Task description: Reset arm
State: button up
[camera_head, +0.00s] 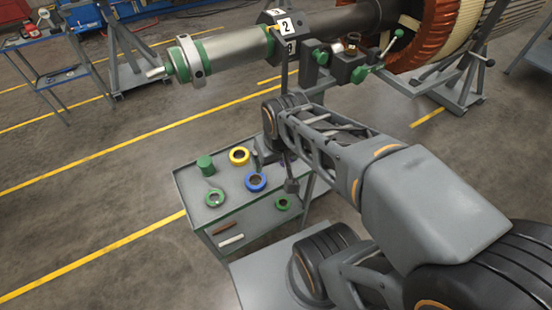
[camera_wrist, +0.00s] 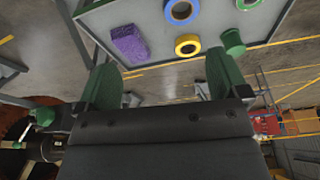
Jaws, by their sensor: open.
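My arm (camera_head: 350,160) reaches from the lower right toward the middle of the head view, bent over a grey cart. My gripper (camera_wrist: 163,82) shows in the wrist view with its two green fingers wide apart and nothing between them. It is hard to make out in the head view, where the arm end covers part of the cart. The grey cart (camera_head: 188,186) stands below the arm end, and its top also shows in the wrist view (camera_wrist: 165,20).
A purple block (camera_wrist: 130,42) shows in the wrist view. A rotor shaft (camera_head: 235,52) on stands lies beyond the arm.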

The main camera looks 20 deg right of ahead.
jog(key=shift+s+a+f, duration=0.1)
jog(key=shift+s+a, duration=0.05)
jog(key=shift+s, duration=0.3)
jog(key=w+p+v, duration=0.2)
jog(key=p+v, duration=0.5)
jog(key=v, duration=0.1)
jog(key=shift+r+t, duration=0.3)
jog(key=shift+t, duration=0.1)
